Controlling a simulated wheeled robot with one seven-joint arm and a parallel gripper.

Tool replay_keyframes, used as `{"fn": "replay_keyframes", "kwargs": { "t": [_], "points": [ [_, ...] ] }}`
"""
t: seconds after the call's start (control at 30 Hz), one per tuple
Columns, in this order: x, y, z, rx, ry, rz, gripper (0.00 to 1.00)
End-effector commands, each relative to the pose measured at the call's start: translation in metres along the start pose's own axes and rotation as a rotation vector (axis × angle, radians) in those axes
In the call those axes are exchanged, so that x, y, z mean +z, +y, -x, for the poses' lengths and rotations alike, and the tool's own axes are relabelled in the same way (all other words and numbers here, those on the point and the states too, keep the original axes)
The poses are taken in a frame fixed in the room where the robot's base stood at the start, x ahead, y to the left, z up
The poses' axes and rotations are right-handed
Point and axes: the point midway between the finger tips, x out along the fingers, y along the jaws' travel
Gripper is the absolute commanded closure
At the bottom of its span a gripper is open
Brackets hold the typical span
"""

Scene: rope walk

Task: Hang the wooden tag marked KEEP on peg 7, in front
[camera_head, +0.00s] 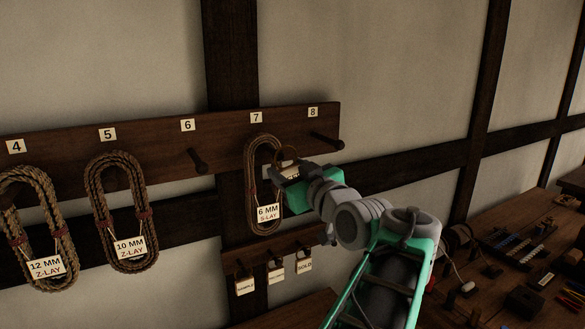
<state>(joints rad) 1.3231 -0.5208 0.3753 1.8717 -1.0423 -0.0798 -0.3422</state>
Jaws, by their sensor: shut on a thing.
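Peg 7 is under the number label 7 (256,118) on the dark wall board; the peg itself is hidden. A rope coil (252,190) with a "6 MM S-LAY" label (268,213) hangs there. My gripper (285,172) is at the coil's upper right side, shut on a small pale wooden tag (290,170). A thin loop (288,153) stands up above the tag. The tag's lettering cannot be read, and the gripper covers much of it. I cannot tell whether the loop touches peg 7.
Pegs 6 (197,160) and 8 (327,141) are bare. Coils hang at 4 (40,230) and 5 (122,212). A lower rail (270,248) holds three small tags, one marked SOLD (305,265). A cluttered bench (470,290) stands at right.

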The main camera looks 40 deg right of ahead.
Motion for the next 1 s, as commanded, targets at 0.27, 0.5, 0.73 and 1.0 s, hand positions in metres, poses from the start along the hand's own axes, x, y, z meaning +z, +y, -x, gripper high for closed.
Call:
{"fn": "replay_keyframes", "kwargs": {
  "t": [0.27,0.5,0.73,1.0],
  "points": [
    [-0.001,0.0,-0.02,-0.002,0.0,-0.001,0.89],
    [0.0,-0.001,-0.036,-0.002,-0.001,0.0,0.89],
    [0.012,-0.003,-0.047,0.0,0.001,0.002,0.89],
    [0.011,-0.003,-0.049,0.0,0.0,0.002,0.89]
  ]
}}
